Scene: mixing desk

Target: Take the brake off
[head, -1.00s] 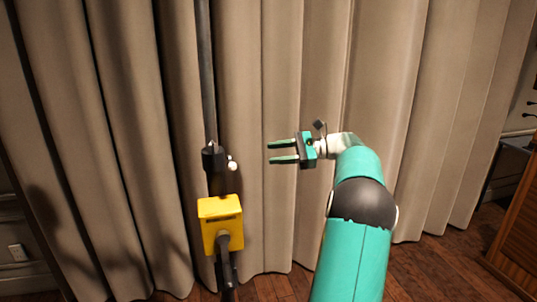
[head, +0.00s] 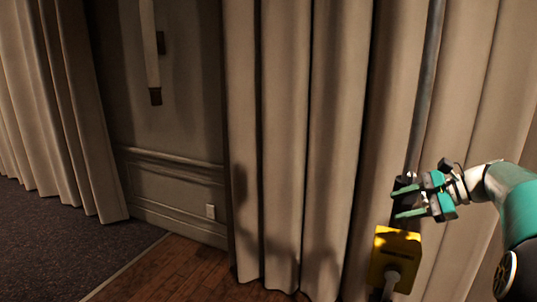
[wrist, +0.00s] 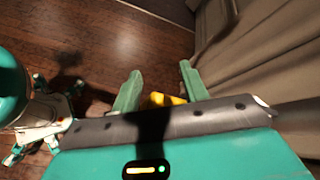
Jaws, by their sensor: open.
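A dark pole (head: 428,90) runs down in front of the curtain, with a black clamp-like fitting (head: 402,187) on it. I cannot tell which part is the brake. My gripper (head: 395,205) is open, with its green fingers pointing left. It overlaps the fitting in the head view and partly hides it; contact cannot be told. The wrist view shows nothing held between the fingertips (wrist: 160,68), and a bit of the yellow box (wrist: 165,99) low behind them.
Beige curtains (head: 300,130) hang behind the pole. The wood floor (head: 190,270) in front of the wall is clear.

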